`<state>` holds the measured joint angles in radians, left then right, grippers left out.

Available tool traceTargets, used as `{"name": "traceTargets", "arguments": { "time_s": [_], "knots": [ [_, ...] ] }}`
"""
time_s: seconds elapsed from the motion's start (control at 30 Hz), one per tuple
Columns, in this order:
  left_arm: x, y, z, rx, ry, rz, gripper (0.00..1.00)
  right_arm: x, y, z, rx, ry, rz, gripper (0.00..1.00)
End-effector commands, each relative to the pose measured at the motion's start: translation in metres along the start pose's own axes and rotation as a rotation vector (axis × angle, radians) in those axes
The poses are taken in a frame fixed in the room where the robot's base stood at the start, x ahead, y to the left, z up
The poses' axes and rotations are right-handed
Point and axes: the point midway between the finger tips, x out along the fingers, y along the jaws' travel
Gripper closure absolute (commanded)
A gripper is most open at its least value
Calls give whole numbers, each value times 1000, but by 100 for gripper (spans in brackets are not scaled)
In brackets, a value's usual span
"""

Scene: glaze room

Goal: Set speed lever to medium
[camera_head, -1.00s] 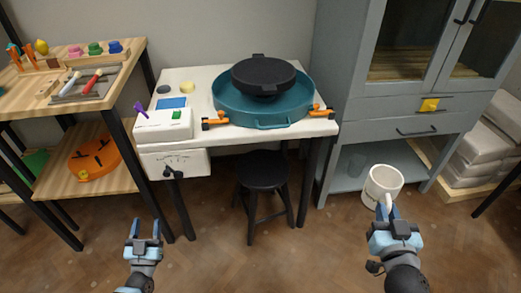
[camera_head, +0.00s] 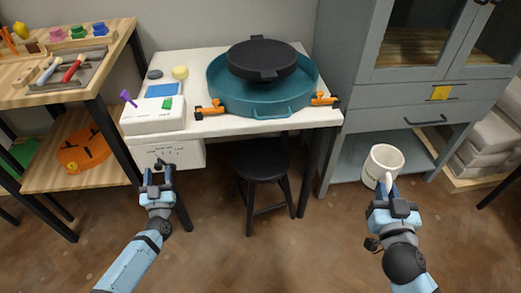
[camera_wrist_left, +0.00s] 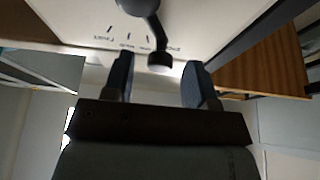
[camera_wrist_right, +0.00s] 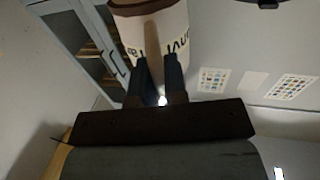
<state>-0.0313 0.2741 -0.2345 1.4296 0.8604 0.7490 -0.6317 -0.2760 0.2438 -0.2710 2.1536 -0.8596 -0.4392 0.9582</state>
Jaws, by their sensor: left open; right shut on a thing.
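The black speed lever (camera_head: 166,163) sticks out from a white box (camera_head: 190,153) under the wheel table's front left, with a marked scale on its face. In the left wrist view its round black knob (camera_wrist_left: 160,62) lies between my fingertips, with scale marks behind it. The scale words are too small to read. My left gripper (camera_head: 157,175) is open around the knob, with gaps on both sides. My right gripper (camera_head: 383,190) is shut on a white mug (camera_head: 376,158) by its handle and holds it in front of the grey cabinet; the mug (camera_wrist_right: 170,35) also shows in the right wrist view.
The white table (camera_head: 200,65) bears a teal basin (camera_head: 225,98) with a black wheel head, orange clamps and a control box (camera_head: 150,119) with a purple lever. A black stool (camera_head: 262,160) stands below. A wooden shelf (camera_head: 110,42) is left; a grey cabinet (camera_head: 390,103) is right.

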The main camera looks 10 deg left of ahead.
Motion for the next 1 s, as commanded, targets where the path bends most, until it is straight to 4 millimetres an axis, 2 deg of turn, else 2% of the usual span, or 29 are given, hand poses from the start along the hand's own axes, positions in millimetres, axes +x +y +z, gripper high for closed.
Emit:
{"name": "traceTargets", "arguments": {
  "time_s": [0.2,0.5,0.53,0.73,1.0],
  "knots": [
    [20,0,0,0,0,0,48,0,0,4,0,2,0,100],
    [23,0,0,0,0,0,48,0,0,4,0,2,0,100],
    [23,0,0,0,0,0,50,0,0,4,0,2,0,100],
    [23,0,0,0,0,0,96,0,0,4,0,2,0,100],
    [23,1,-2,18,0,7,97,0,0,-1,0,2,0,100]
  ]
}}
